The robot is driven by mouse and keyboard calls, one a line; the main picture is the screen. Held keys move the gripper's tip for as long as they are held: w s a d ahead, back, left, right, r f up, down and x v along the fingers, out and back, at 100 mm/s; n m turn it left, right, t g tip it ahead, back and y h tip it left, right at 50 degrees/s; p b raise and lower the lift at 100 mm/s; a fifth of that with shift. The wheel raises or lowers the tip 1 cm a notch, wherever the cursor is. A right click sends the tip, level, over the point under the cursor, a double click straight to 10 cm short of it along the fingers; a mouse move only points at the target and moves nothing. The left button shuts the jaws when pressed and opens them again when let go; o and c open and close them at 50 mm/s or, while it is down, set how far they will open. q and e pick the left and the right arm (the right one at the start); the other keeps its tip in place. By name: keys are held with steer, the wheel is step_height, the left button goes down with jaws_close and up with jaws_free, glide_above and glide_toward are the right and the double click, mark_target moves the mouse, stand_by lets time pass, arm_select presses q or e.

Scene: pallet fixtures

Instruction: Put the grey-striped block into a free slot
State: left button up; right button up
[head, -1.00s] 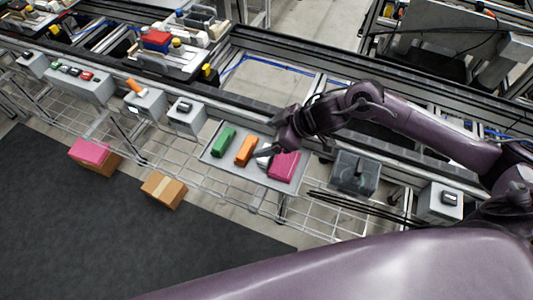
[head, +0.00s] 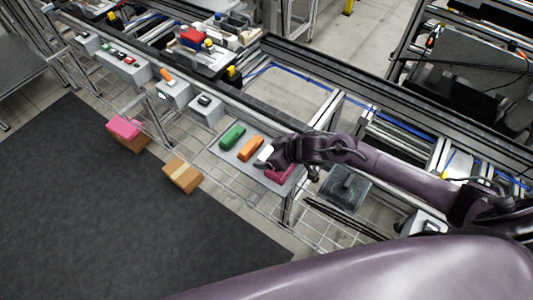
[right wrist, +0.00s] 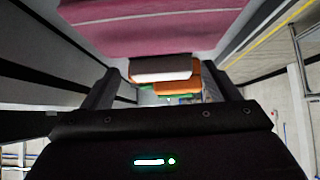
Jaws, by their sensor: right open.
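The grey-striped block looks pale (head: 264,155) and sits on the grey tray (head: 226,153), between the orange block (head: 250,148) and the magenta block (head: 282,174). Its stripes are too small to make out. In the right wrist view a white and dark block (right wrist: 160,70) shows ahead between the fingers. My right gripper (head: 270,162) is over the tray beside it, open, and partly covers the magenta block. In the right wrist view the right gripper (right wrist: 162,88) has its fingers apart. A pallet fixture (head: 222,66) stands on the conveyor; its free slots cannot be made out.
A green block (head: 232,136) lies at the tray's left. Grey stands (head: 206,112) with small parts line the conveyor edge. A dark bin (head: 343,188) is right of the tray. Cartons (head: 183,176) stand by the dark floor mat (head: 110,220).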

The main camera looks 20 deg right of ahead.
steer(key=shift+x, duration=0.9)
arm_select(q)
steer(key=shift+s+d, duration=0.2)
steer(key=shift+s, duration=0.3)
steer(key=shift+s+d, duration=0.2)
steer(key=shift+s, duration=0.3)
arm_select(e)
steer(key=shift+s, duration=0.1)
arm_select(q)
steer(key=shift+w, duration=0.15)
arm_select(e)
steer(key=c, duration=1.2)
arm_select(q)
steer(key=shift+w+a, duration=0.15)
steer(key=shift+w, duration=0.3)
arm_select(e)
steer(key=shift+o, duration=0.2)
steer(key=shift+r, duration=0.15)
